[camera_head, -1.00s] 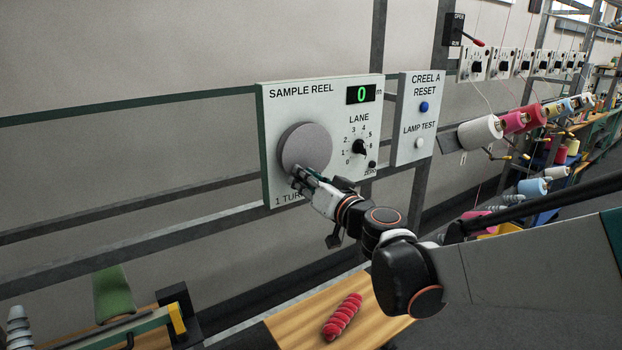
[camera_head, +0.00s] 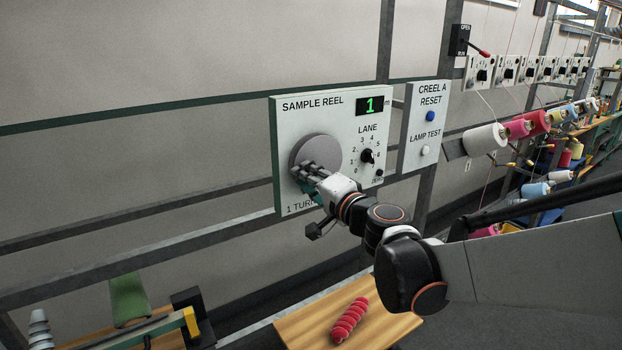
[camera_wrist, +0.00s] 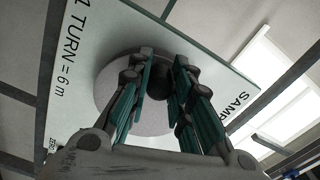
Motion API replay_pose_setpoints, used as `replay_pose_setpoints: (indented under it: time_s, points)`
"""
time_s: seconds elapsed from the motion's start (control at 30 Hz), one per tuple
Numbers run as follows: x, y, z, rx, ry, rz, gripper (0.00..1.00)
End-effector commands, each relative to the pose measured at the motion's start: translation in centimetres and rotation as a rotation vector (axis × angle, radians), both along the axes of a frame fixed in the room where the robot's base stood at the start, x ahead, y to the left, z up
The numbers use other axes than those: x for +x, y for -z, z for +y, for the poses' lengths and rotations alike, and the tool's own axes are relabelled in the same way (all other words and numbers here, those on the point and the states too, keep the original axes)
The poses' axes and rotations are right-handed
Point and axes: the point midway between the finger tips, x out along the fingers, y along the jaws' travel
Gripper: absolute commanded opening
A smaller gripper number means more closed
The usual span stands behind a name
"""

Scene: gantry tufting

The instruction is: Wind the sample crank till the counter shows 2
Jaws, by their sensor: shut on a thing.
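The sample reel panel (camera_head: 290,115) is a white board with a grey round crank disc (camera_head: 318,147) at its left. Its green counter (camera_head: 370,106) reads 1. My gripper (camera_head: 305,172) is at the lower left part of the disc and hides some of it. In the wrist view my gripper (camera_wrist: 160,82) has its green-padded fingers closed around a dark crank knob (camera_wrist: 158,85) in front of the grey disc (camera_wrist: 108,95). The print "1 TURN = 6 m" shows on the panel in the wrist view.
The lane dial (camera_head: 367,156) is right of the disc, close to my wrist. The reset panel (camera_head: 426,125) with blue and white buttons stands further right. Yarn cones (camera_head: 485,139) line the rack at the right. A red yarn skein (camera_head: 349,320) lies on the wooden bench (camera_head: 300,325) below.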

Motion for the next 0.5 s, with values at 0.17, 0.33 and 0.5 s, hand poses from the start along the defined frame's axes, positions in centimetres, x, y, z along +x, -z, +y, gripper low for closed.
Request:
replay_pose_setpoints:
  time_s: [0.17, 0.33, 0.5]
  points:
    - [-0.02, -0.36, 0.04, 0.047, -0.002, 0.031, 0.0]
    - [-0.02, -0.46, 0.03, 0.067, -0.002, 0.044, 0.0]
    - [-0.02, -0.47, 0.02, 0.072, -0.002, 0.048, 0.0]
